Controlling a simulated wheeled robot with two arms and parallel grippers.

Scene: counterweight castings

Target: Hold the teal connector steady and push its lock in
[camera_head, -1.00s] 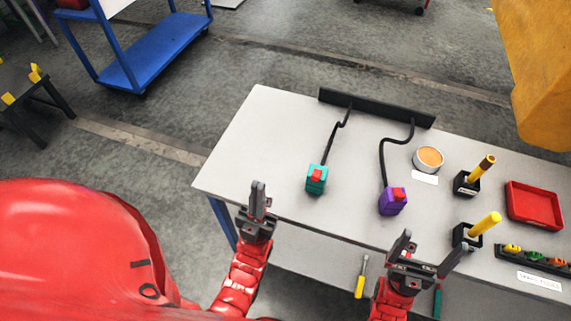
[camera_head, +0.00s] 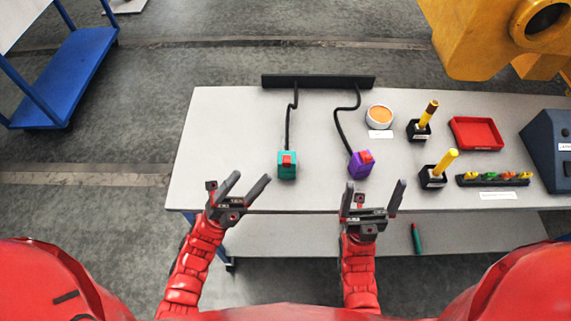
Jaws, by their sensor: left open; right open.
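The teal connector (camera_head: 287,172) stands on the white table near its front edge, with a black cable running back from it. Its red lock (camera_head: 287,160) shows on its top; I cannot tell how far in it sits. My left gripper (camera_head: 248,183) is open and empty, to the left and in front of the teal connector, apart from it. My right gripper (camera_head: 372,195) is open and empty at the table's front edge, in front of a purple connector (camera_head: 360,167) that also has a red piece on top.
A black rail (camera_head: 318,81) at the back edge holds both cables. To the right are an orange-filled round tin (camera_head: 379,115), yellow-handled tools in black holders (camera_head: 433,178), a red tray (camera_head: 476,133) and a fuse strip (camera_head: 493,179). The table's left part is clear.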

